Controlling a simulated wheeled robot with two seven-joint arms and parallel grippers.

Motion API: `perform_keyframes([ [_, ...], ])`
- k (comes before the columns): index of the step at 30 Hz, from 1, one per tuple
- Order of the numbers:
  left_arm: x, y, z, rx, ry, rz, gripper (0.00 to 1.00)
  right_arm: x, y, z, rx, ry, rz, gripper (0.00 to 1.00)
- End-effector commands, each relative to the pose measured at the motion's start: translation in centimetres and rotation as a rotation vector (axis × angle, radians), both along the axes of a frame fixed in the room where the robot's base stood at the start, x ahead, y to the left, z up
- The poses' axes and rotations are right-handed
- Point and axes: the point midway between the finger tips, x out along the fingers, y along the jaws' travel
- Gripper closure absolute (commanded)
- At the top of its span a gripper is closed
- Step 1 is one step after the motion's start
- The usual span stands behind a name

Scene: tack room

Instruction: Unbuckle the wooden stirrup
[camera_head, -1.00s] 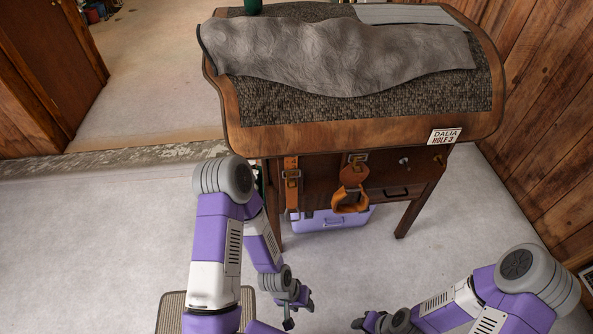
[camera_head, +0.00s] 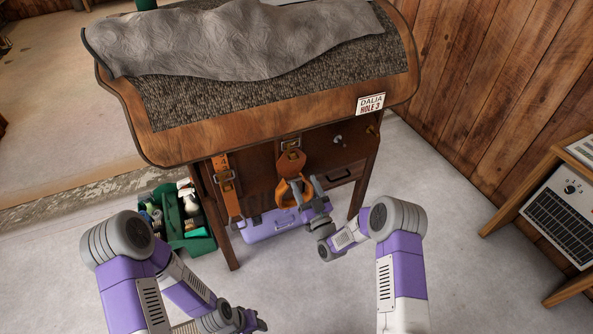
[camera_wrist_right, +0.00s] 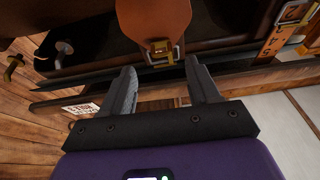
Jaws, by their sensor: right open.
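The orange-brown wooden stirrup (camera_head: 282,192) hangs from a brown leather piece (camera_head: 290,163) on the front of the wooden stand. A metal buckle (camera_head: 291,144) sits at the top of that leather. My right gripper (camera_head: 318,188) is just right of the stirrup in the head view. In the right wrist view my right gripper (camera_wrist_right: 160,66) is open and empty. The buckle (camera_wrist_right: 163,52) and leather (camera_wrist_right: 155,22) appear ahead, between its fingertips. The wooden stirrup is not visible there. My left gripper (camera_head: 256,322) is low at the bottom edge, its jaws unclear.
An orange strap with a buckle (camera_head: 225,178) hangs left on the stand (camera_head: 160,145). A purple case (camera_head: 268,228) and green toolbox (camera_head: 197,243) are on the floor. A shelf (camera_head: 540,170) stands far right.

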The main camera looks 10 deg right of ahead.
Motion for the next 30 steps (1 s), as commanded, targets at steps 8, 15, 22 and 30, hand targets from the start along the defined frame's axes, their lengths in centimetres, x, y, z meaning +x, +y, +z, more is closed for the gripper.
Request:
perform_keyframes([
  [8,0.0,0.0,-0.9,0.0,-0.001,0.0,0.57,2.4,0.8,2.0,0.003,-0.068,-0.001,0.39],
  [15,0.0,0.0,-1.8,0.0,-0.001,0.0,0.57,5.6,1.8,3.2,0.003,-0.063,-0.001,0.39],
  [22,0.0,0.0,-2.0,0.0,0.0,0.0,0.57,6.7,2.2,3.8,0.004,-0.06,-0.001,0.39],
  [30,0.0,0.0,-1.9,0.0,0.0,0.0,0.57,6.7,2.2,3.8,0.004,-0.059,0.0,0.48],
])
